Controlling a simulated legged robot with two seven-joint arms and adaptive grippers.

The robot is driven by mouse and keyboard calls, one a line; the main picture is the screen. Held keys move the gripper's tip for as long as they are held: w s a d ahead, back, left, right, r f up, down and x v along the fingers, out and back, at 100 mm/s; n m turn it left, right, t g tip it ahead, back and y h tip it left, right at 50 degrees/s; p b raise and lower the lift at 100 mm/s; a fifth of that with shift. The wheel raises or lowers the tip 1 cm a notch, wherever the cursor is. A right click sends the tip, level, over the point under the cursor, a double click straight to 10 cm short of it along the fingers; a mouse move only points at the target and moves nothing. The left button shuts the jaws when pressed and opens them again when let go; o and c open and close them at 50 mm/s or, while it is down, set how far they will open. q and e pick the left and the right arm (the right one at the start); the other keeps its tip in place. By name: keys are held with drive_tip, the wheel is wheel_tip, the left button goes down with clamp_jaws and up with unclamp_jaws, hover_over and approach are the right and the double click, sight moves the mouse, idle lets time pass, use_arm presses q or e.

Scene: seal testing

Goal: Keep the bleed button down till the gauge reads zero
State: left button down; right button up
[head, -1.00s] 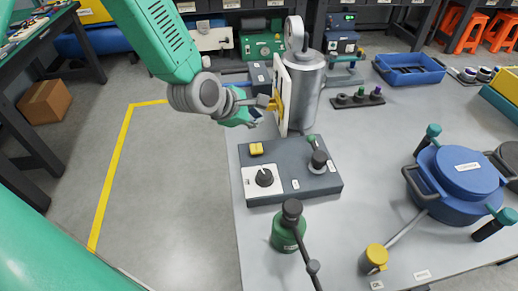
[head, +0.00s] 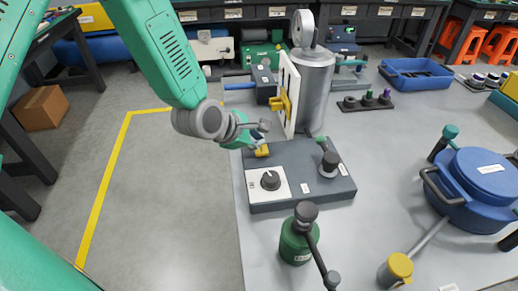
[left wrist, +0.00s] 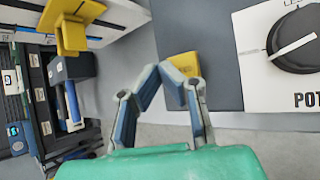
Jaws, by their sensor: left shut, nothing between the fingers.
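A yellow square button (head: 262,151) sits at the back left corner of the dark control box (head: 325,190); I take it for the bleed button. It shows in the left wrist view (left wrist: 186,64) just beyond the fingertips. My left gripper (head: 262,134) is shut and empty, with its tips right at the button; I cannot tell whether they press it. The closed fingers (left wrist: 160,72) partly cover the button in the left wrist view. A round grey gauge (head: 303,28) tops the metal cylinder (head: 315,85); its reading is not legible. My right gripper is not in view.
A white panel with a yellow handle (head: 283,103) stands just behind the button. A black knob (head: 270,180) and a grey-and-green lever (head: 329,160) are on the box. A green bottle (head: 296,243) stands in front, a blue pot (head: 470,185) right.

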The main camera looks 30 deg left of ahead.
use_arm(q)
drive_tip(key=shift+d, duration=0.45)
drive_tip(key=shift+d+r, duration=0.2)
drive_tip(key=shift+d, duration=0.35)
drive_tip(key=shift+a+f, duration=0.2)
drive_tip(key=shift+a, duration=0.65)
drive_tip(key=shift+d+f, duration=0.1)
drive_tip(key=shift+d, duration=1)
drive_tip(key=shift+a+f, duration=0.15)
drive_tip(key=shift+a, duration=0.4)
drive_tip(key=shift+d+f, duration=0.15)
drive_tip(key=shift+d, duration=0.3)
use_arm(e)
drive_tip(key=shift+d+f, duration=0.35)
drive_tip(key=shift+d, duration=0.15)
